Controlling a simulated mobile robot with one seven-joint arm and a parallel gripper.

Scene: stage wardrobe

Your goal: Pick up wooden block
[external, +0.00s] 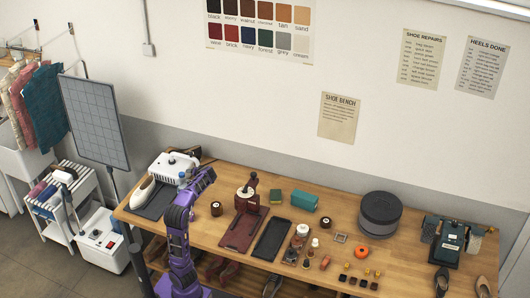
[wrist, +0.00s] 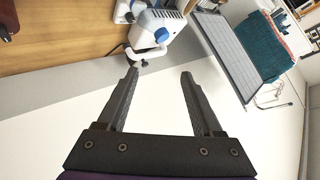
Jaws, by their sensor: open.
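My gripper (wrist: 159,78) is open, with nothing between its two dark fingers in the wrist view. It points towards a white and blue machine (wrist: 158,30) at the table's end. In the external view my purple arm rises in front of the table's left part, and I cannot make out the fingers. I cannot tell for sure which thing is the wooden block. Several tiny dark and yellowish blocks (external: 366,272) stand at the table's front right, too small to tell their material. They are well to the right of my arm. None shows in the wrist view.
The wooden table (external: 340,222) also holds a dark red stand (external: 241,230), a black tray (external: 271,240), a teal box (external: 304,200), a green block-like thing (external: 276,196), a round dark tin (external: 380,213) and a green machine (external: 450,240). A grey panel (external: 95,120) stands left.

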